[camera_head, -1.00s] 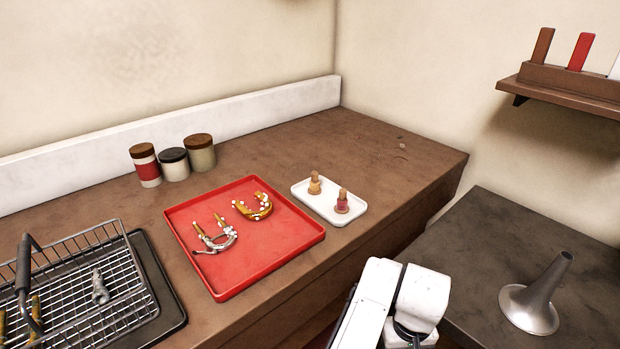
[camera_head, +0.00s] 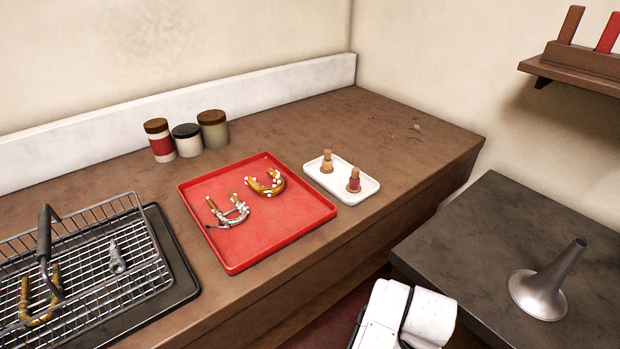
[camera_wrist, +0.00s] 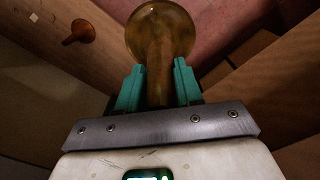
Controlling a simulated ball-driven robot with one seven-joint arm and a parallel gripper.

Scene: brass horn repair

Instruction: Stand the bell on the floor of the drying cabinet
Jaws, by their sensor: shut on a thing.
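A brass-coloured bell (camera_wrist: 160,28) with a round flared end and a narrower stem is in the wrist view. My gripper (camera_wrist: 158,78) has its two teal fingers shut on the stem, with the flare beyond the fingertips. The head view shows only a white part of my arm at the bottom edge; the gripper and held bell are out of that view. I cannot identify the drying cabinet in either view.
A grey flared horn piece (camera_head: 540,291) stands on a dark bench (camera_head: 470,245). The brown counter holds a red tray (camera_head: 290,228), a white tray (camera_head: 372,190), a wire basket (camera_head: 85,290) and jars. The wrist view shows another flared brownish piece (camera_wrist: 80,31).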

